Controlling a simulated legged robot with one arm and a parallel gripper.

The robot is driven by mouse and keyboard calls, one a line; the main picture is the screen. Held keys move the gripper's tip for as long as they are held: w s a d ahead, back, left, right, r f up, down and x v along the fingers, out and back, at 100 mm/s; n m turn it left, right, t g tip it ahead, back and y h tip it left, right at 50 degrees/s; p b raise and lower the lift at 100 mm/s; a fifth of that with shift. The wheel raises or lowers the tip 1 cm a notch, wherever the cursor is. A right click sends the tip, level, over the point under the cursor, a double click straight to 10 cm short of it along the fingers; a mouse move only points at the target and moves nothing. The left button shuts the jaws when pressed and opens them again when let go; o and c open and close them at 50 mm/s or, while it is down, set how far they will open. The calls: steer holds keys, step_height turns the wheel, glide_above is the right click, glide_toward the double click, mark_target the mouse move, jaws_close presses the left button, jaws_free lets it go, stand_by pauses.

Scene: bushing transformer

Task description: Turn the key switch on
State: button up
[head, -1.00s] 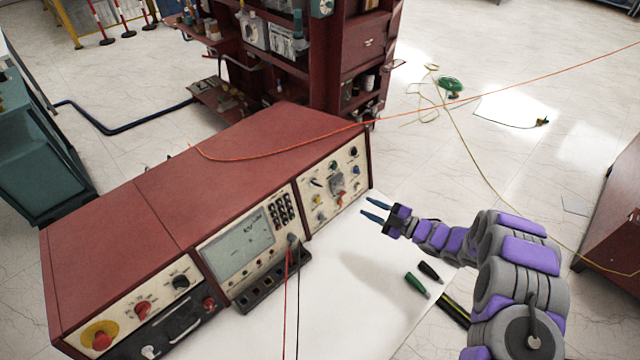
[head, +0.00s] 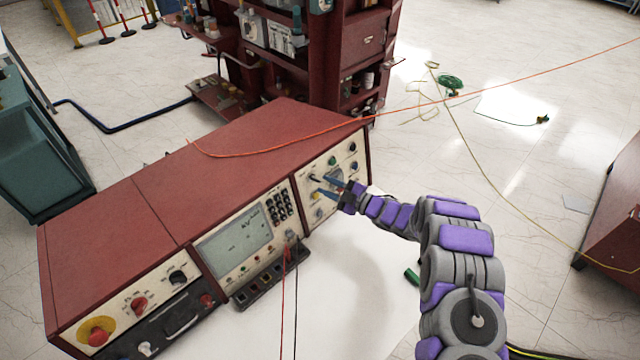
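The red console (head: 160,190) carries a cream control panel (head: 310,213) at its right end, with small knobs and coloured buttons. A small dark lever-like part (head: 314,177) at the upper left of this panel may be the key switch, but it is too small to be sure. My gripper (head: 320,185) is in front of this panel, its two blue fingers pointing left toward it. The fingers are apart with nothing visible between them. The gripper hides the panel's middle. I cannot tell whether a fingertip touches anything.
A screen (head: 233,242) and keypad sit left of the panel. A red emergency button (head: 97,337) is at the console's left end. Red and black leads hang from the console front. A green object (head: 411,276) lies on the white tabletop (head: 350,290). An orange cable crosses the console top.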

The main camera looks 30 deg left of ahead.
mark_target(320, 182)
steer(key=shift+w+a+f, duration=0.1)
steer(key=shift+a, duration=1.6)
steer(key=shift+d, duration=0.3)
jaws_close()
